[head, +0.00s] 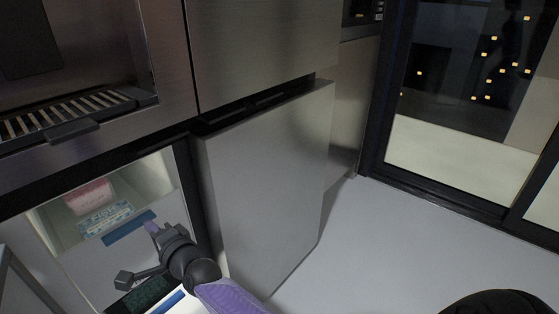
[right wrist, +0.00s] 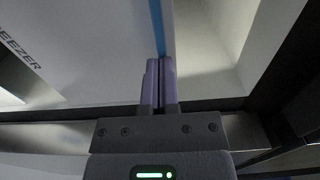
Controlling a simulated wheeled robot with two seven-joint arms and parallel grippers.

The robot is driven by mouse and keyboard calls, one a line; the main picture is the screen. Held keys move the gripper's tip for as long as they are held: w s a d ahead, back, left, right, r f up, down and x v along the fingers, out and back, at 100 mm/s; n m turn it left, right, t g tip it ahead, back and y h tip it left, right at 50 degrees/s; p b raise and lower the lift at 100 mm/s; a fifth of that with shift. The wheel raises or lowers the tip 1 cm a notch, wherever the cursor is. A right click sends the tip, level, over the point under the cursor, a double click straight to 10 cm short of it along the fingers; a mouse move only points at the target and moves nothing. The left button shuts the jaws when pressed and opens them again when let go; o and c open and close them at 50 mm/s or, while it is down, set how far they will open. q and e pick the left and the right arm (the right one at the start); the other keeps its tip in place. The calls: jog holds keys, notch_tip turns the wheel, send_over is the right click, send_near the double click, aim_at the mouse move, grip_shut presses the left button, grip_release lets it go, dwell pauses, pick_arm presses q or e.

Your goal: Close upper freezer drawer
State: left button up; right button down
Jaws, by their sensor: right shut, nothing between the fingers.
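The freezer compartment, lower left in the head view, is open. Inside it, a pale drawer (head: 66,238) with a blue strip (head: 130,228) holds a pink package (head: 90,196) and a blue-and-white package (head: 106,217). My right gripper (head: 152,228) is shut and empty in front of the compartment, just right of the blue strip. In the right wrist view its purple fingers (right wrist: 160,82) are together, pointing at a blue strip (right wrist: 157,28) beside a white panel (right wrist: 75,45) with partly visible "FREEZER" lettering. I cannot tell whether they touch. My left gripper is not in view.
A large steel door panel (head: 265,180) stands right of the compartment. Above are a steel panel (head: 260,45) and a dispenser grille (head: 70,112). Grey floor (head: 370,250) is free at right, before a dark-framed glass door (head: 455,185).

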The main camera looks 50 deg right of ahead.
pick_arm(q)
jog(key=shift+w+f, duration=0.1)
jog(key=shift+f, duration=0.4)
pick_arm(e)
jog(key=shift+w+r, duration=0.35)
jog(key=shift+w, duration=0.2)
